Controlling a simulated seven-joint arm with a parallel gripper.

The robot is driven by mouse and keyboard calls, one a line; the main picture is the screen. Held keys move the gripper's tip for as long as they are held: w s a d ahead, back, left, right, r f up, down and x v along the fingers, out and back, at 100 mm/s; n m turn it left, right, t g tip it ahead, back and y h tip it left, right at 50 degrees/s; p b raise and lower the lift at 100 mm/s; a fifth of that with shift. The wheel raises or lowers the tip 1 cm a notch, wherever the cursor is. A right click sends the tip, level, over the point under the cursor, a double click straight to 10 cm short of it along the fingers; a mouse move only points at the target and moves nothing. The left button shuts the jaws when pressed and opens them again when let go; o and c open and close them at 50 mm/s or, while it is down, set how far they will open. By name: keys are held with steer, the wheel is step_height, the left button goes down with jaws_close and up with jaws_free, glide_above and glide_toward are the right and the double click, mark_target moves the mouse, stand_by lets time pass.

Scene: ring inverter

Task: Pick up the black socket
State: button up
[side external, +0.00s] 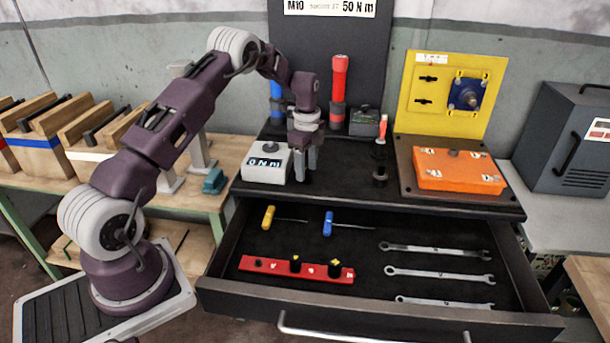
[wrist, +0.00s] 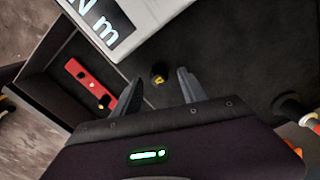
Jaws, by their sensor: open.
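A small black socket (wrist: 159,75) with a yellowish mark on top stands on the black bench top in the wrist view, in line with the gap between my fingertips. My gripper (side external: 307,178) points down over the bench top, just right of the white readout box. Its two fingers are apart and hold nothing; they also show in the wrist view (wrist: 160,84). I cannot tell the height left between fingertips and socket. In the side view I cannot make out this socket near the dark fingers.
The white readout box (side external: 266,163) is close on the left. A red rail (side external: 275,272) with black sockets lies in the open drawer (side external: 345,303) with screwdrivers and wrenches. A small black cylindrical piece (side external: 380,177) and an orange box (side external: 458,171) stand to the right.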

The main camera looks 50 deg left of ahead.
steer(key=shift+f, duration=0.95)
jaws_close()
steer(key=shift+r, duration=0.15)
